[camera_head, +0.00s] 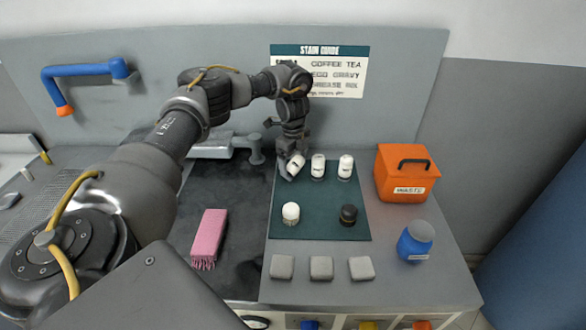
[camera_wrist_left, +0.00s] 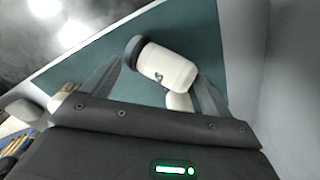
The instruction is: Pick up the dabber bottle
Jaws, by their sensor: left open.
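Three white bottles stand in a row along the back of a green mat (camera_head: 320,226): a left one (camera_head: 297,163), a middle one (camera_head: 317,168) and a right one (camera_head: 345,168). Which is the dabber bottle I cannot read from labels. The left bottle looks tilted and is at my left gripper (camera_head: 290,168). In the left wrist view a white bottle with a dark end (camera_wrist_left: 168,66) lies across the space between the open fingers (camera_wrist_left: 160,88). Another white piece shows behind it, partly hidden. My right gripper is not in view.
A white-topped jar (camera_head: 290,212) and a black-topped jar (camera_head: 348,214) stand at the mat's front. An orange waste box (camera_head: 405,174) and a blue container (camera_head: 415,242) are to the right. A pink cloth (camera_head: 208,237) lies left. The grey back panel (camera_head: 225,60) rises close behind the bottles.

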